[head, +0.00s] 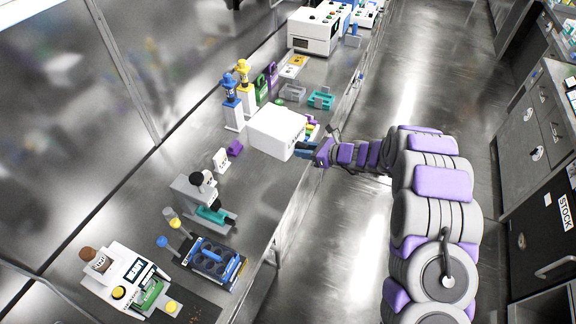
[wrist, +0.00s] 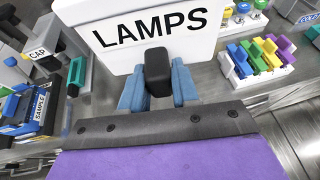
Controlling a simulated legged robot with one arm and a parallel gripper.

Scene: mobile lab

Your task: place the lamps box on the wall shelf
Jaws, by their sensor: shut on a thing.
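The lamps box (head: 277,131) is a white box at the front edge of the steel bench, in the middle of the head view. In the wrist view the box (wrist: 180,48) fills the top centre, with LAMPS in black letters on its front. My gripper (head: 304,150) reaches it from the right. In the wrist view the blue fingers of my gripper (wrist: 158,86) are shut on a dark handle (wrist: 157,68) on the box front. I cannot tell whether the box rests on the bench or is slightly raised. The wall shelf cannot be made out.
A microscope (head: 203,190), a dark rack (head: 212,262) and a white device (head: 127,283) stand nearer on the bench. Blue and yellow bottles (head: 243,70) stand behind the box. Colourful clips (wrist: 258,57) sit right of it. The floor aisle (head: 400,80) is clear; drawers (head: 545,110) line the right.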

